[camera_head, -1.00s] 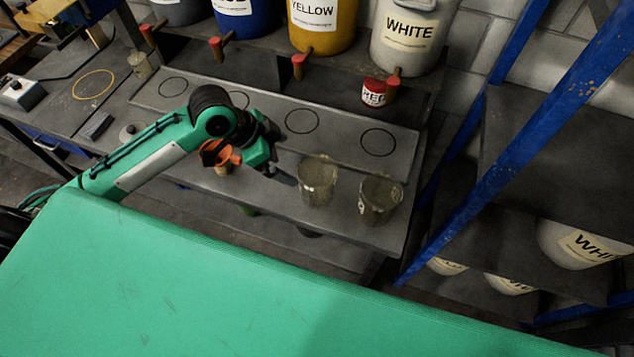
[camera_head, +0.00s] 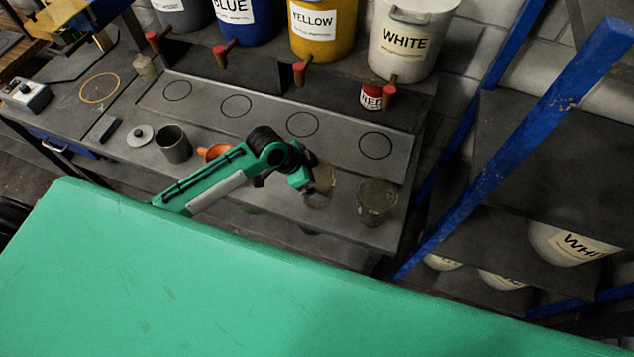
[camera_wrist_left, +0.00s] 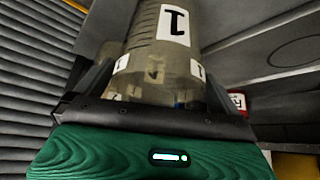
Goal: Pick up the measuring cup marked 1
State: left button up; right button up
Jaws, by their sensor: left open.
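The measuring cup marked 1 (camera_wrist_left: 158,48) is a cloudy, see-through cup with a black 1 on a white label in the left wrist view. In the head view it (camera_head: 320,187) stands on the bench, partly hidden by my left gripper. My left gripper (camera_head: 318,190) is open at this cup. In the wrist view its dark fingers (camera_wrist_left: 150,82) lie on either side of the cup; I cannot tell whether they touch it. A second similar cup (camera_head: 377,202) stands to the right; its mark is not readable. My right gripper is not in view.
An orange cup (camera_head: 214,151), a dark grey cup (camera_head: 173,143) and a lid (camera_head: 140,135) stand left of my arm. Paint buckets, including a white one (camera_head: 408,40), line the back. A blue rack post (camera_head: 520,150) rises at the right. The circle-marked strip behind the cups is bare.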

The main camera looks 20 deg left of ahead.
pick_arm(q)
jog(key=shift+w+d+f, duration=0.1)
jog(key=shift+d+f, duration=0.1)
jog(key=shift+f, duration=0.25)
jog(key=c, duration=1.1)
jog(key=shift+o, duration=0.2)
jog(key=shift+r, duration=0.1)
